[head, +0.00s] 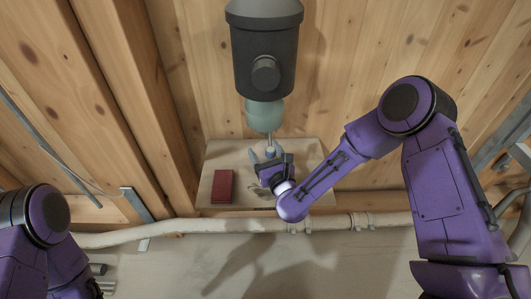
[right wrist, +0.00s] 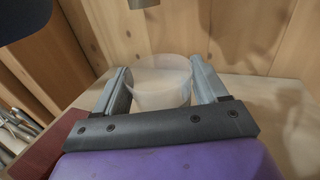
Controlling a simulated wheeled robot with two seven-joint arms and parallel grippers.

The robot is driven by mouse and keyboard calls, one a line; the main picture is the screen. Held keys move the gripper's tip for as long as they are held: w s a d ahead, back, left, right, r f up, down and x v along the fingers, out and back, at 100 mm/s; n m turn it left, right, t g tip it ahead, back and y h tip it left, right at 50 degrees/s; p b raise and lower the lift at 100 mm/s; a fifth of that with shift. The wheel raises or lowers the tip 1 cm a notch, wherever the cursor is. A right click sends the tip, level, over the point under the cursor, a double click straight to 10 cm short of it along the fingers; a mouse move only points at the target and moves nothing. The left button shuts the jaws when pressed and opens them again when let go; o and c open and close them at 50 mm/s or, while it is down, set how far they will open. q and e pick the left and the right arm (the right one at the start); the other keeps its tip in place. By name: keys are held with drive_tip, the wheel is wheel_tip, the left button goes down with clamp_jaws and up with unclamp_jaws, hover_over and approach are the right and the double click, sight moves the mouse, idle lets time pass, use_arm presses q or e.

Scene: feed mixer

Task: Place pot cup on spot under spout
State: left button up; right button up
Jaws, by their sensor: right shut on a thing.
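The feed mixer (head: 265,50) is a dark grey cylinder with a round knob and a pale green lower part, hanging on the wooden wall. A thin spout (head: 269,138) points down below it; a metal end shows at the top of the right wrist view (right wrist: 143,3). My right gripper (head: 266,160) is shut on the pot cup (right wrist: 160,82), a translucent whitish cup between its two fingers (right wrist: 165,92). The cup is upright or nearly so, close below the spout. I cannot tell whether its base touches the shelf. The spot under the spout is hidden. My left gripper is out of view.
A light wooden shelf (head: 305,158) lies under the mixer. A dark red flat box (head: 223,187) is on it, left of my right gripper. A pale pipe (head: 170,232) runs below the shelf. The shelf's right part is clear.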

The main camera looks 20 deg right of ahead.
drive_tip(key=o, duration=1)
drive_tip(key=shift+f, duration=0.15)
drive_tip(key=shift+s+r, duration=0.1)
drive_tip(key=shift+r, duration=0.15)
drive_tip(key=s, duration=0.8)
drive_tip(key=s+p, duration=0.1)
drive_tip(key=s, duration=0.2)
drive_tip(key=shift+s+d+f, duration=0.1)
drive_tip(key=shift+s+d, duration=0.3)
